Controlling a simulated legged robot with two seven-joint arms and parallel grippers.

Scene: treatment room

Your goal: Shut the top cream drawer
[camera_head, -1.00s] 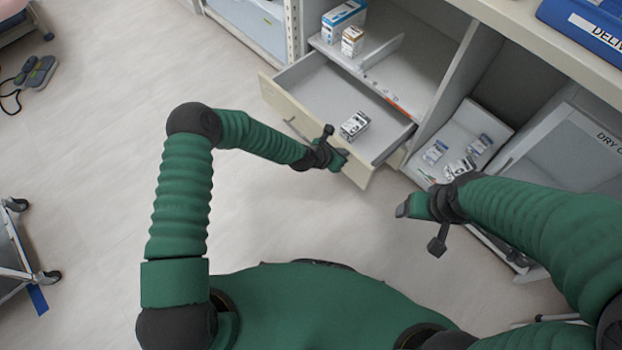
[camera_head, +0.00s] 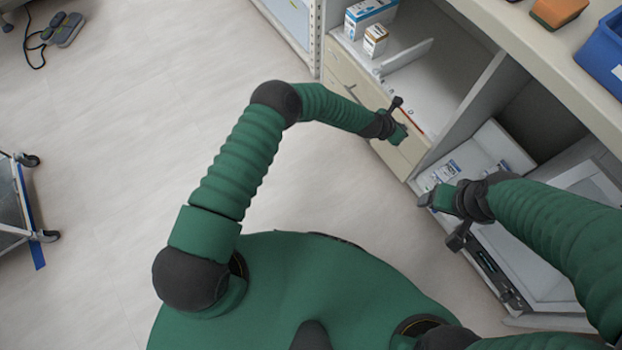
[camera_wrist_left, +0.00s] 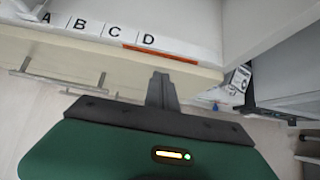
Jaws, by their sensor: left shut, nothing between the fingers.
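The top cream drawer (camera_head: 348,76) is flush in the cabinet in the head view, its inside hidden. Its cream front also shows in the left wrist view (camera_wrist_left: 125,70), below the shelf edge lettered A, B, C, D. My left gripper (camera_head: 400,134) is shut and empty at the right part of the drawer front; its fingers (camera_wrist_left: 162,90) point at the front in the left wrist view. I cannot tell if they touch it. My right gripper (camera_head: 427,198) hangs in front of the lower right compartment; its jaws are too unclear to judge.
Boxes (camera_head: 372,14) stand on the open shelf above the drawer. A compartment at right holds a tilted tray (camera_head: 492,145) with small packs. A blue bin (camera_head: 605,60) sits on the counter. A wheeled cart (camera_head: 18,205) stands at far left; the floor between is clear.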

